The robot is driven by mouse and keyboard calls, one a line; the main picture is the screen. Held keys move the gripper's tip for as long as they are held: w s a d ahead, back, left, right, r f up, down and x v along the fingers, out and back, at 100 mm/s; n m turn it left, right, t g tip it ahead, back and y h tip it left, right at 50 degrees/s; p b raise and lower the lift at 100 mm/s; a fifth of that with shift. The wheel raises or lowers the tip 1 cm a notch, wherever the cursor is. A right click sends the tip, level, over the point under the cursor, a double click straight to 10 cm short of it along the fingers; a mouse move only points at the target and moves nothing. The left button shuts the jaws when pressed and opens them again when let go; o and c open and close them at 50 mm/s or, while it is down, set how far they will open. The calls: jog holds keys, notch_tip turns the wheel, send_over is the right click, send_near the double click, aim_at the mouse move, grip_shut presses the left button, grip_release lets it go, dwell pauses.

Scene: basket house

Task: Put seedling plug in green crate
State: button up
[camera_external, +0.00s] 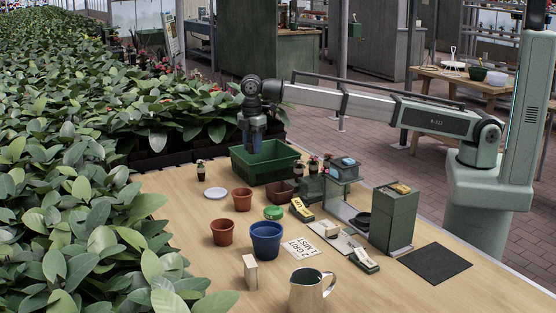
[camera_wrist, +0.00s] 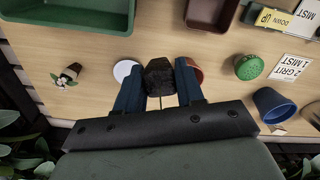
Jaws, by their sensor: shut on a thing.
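My gripper (camera_external: 253,142) is raised above the table, its blue fingers overlapping the back left of the green crate (camera_external: 264,176) in the external view. In the wrist view my gripper (camera_wrist: 160,88) is shut on a dark, soil-like seedling plug (camera_wrist: 159,76). The held plug's leaves are not visible there. The crate (camera_wrist: 75,15) shows at the wrist view's upper left, apart from the held plug. Its visible floor looks empty.
A white saucer (camera_external: 215,193), terracotta pots (camera_external: 242,199) (camera_external: 222,232), a brown tray (camera_external: 279,192) and a blue pot (camera_external: 266,240) stand in front of the crate. Dense foliage (camera_external: 90,180) borders the table's left.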

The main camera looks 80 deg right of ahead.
jog(key=w+d+m, duration=0.2)
jog(key=d, duration=0.6)
jog(key=w+d+m, duration=0.2)
jog(key=w+d, duration=0.1)
jog(key=d, duration=0.4)
jog(key=shift+d+f, duration=0.15)
jog(key=shift+f, duration=3.6)
jog(key=shift+d+f, duration=0.15)
jog(key=shift+f, duration=3.6)
jog(key=shift+f, duration=0.15)
jog(key=o, duration=1)
notch_tip(320, 180, up, 12)
jog(key=shift+r, duration=0.15)
